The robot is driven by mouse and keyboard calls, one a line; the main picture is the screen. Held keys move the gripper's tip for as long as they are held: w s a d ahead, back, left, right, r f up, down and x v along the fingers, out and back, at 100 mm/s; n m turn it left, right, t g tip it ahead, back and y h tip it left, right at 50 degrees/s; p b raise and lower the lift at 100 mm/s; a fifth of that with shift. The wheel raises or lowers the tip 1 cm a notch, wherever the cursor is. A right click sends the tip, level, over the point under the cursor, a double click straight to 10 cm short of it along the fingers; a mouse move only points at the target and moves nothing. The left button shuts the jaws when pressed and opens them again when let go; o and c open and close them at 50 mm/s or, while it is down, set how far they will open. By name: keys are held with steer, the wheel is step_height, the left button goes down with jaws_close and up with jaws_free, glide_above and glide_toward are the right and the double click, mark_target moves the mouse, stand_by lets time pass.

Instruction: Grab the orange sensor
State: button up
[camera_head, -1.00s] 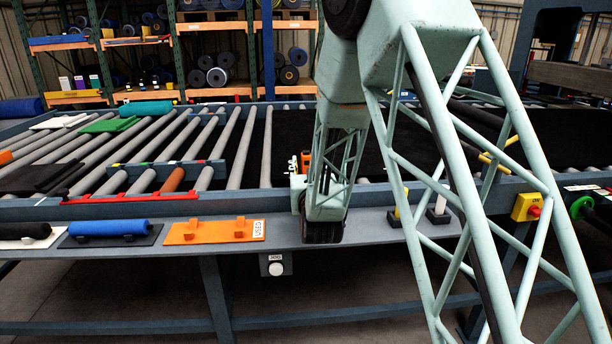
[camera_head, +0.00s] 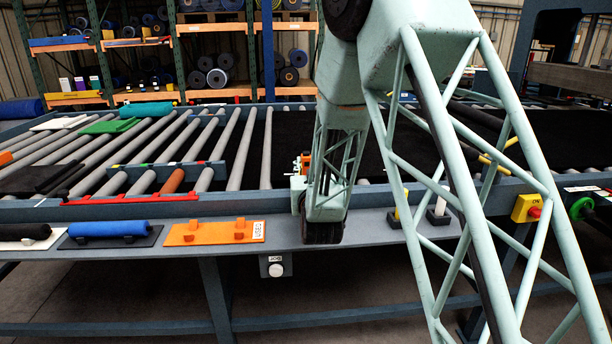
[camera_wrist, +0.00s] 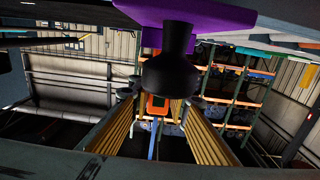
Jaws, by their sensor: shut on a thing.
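The orange sensor (camera_wrist: 157,103) shows as a small orange block between the tips of my gripper (camera_wrist: 156,108) in the wrist view. The gripper's two ribbed, brownish fingers come in from either side and are shut on it. A dark rounded part above hides the sensor's upper side. In the head view a small patch of orange (camera_head: 306,158) shows beside my arm, above the back edge of the front shelf. My arm hides most of the gripper there.
The roller conveyor (camera_head: 250,150) and black belt (camera_head: 290,135) lie behind the grey front shelf (camera_head: 370,228). A yellow switch box (camera_head: 526,208) is at right.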

mark_target(307, 155)
steer(key=shift+r, duration=0.15)
steer(key=shift+r+p, duration=0.5)
steer(key=shift+r, duration=1.1)
steer(key=shift+s+d+r, duration=0.1)
steer(key=shift+s, duration=0.05)
steer(key=s+d+r+p, duration=0.1)
steer(key=s+d, duration=0.8)
steer(key=s, duration=0.3)
steer(key=shift+d+r, duration=0.15)
steer(key=shift+d, duration=0.2)
steer(key=shift+s, duration=0.1)
